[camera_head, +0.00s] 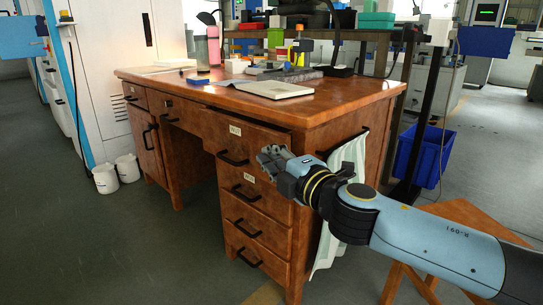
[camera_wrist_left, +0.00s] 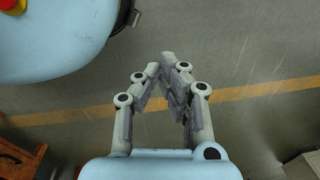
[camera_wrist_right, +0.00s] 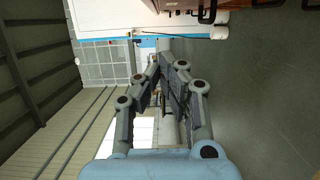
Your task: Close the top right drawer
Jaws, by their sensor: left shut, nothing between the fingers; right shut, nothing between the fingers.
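The wooden desk (camera_head: 318,117) has a right-hand stack of drawers. Its top right drawer (camera_head: 262,137) has a pale label and a black handle (camera_head: 233,160). A narrow dark gap shows above its front; I cannot tell exactly how far out it stands. My right gripper (camera_head: 266,158) is shut and empty, in front of the right end of the drawer stack; contact cannot be told. It also shows shut in the right wrist view (camera_wrist_right: 168,62). My left gripper (camera_wrist_left: 172,62) is shut and empty over bare floor in the left wrist view, outside the head view.
The desktop bears a book (camera_head: 262,89), a pink bottle (camera_head: 213,47) and several other items. A pale cloth (camera_head: 344,165) hangs at the desk's right side. A wooden stool (camera_head: 410,283) and blue bin (camera_head: 419,150) stand to the right. Floor in front is clear.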

